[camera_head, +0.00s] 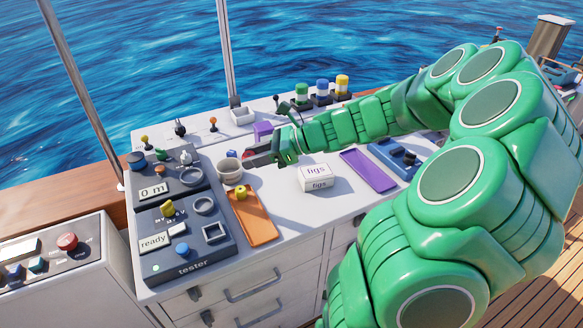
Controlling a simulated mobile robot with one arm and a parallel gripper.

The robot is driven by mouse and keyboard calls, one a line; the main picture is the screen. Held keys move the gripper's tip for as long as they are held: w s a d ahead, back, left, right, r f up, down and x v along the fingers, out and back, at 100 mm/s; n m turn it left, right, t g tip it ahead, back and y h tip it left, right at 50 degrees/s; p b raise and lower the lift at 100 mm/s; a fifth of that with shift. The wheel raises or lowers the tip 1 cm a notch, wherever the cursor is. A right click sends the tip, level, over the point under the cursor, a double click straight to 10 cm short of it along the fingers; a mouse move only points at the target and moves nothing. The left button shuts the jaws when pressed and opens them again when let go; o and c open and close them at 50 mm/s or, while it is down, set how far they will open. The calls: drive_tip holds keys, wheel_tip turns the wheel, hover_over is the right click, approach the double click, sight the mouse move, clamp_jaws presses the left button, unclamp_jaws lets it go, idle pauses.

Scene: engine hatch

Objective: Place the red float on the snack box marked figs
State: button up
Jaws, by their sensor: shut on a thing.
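The snack box marked figs (319,180) is a white box on the white counter, right of the middle, with "figs" on its top and front. My gripper (252,160) is shut, above the counter to the left of the box and close to the beige cup. A small bit of red shows at its jaws, which I take for the red float; most of it is hidden by the gripper, so its shape cannot be told. The top of the figs box is bare.
A beige cup (230,172) stands left of my gripper. An orange tray (262,232) holds a yellow piece; a purple tray (368,170) lies right of the box. A tester panel (205,255) fills the left. A purple block (263,128) stands behind.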

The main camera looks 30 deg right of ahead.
drive_tip(key=s+d+m+t+h, duration=0.2)
drive_tip(key=s+d, duration=0.3)
drive_tip(key=d, duration=0.3)
drive_tip(key=s+d+m+t+h, duration=0.15)
drive_tip(key=s+d, duration=0.25)
drive_tip(key=d, duration=0.4)
hover_over(321, 172)
drive_tip(key=s, duration=0.1)
drive_tip(key=shift+m+y, duration=0.25)
drive_tip(key=shift+m, duration=0.1)
drive_tip(key=f, duration=0.8)
drive_tip(key=shift+a+f, duration=0.25)
drive_tip(key=shift+f, duration=0.1)
drive_tip(key=shift+w+d+f, duration=0.25)
drive_tip(key=shift+w+f, duration=0.35)
drive_tip(key=shift+f, duration=1.65)
drive_tip(key=shift+f, duration=0.15)
drive_tip(key=o, duration=1)
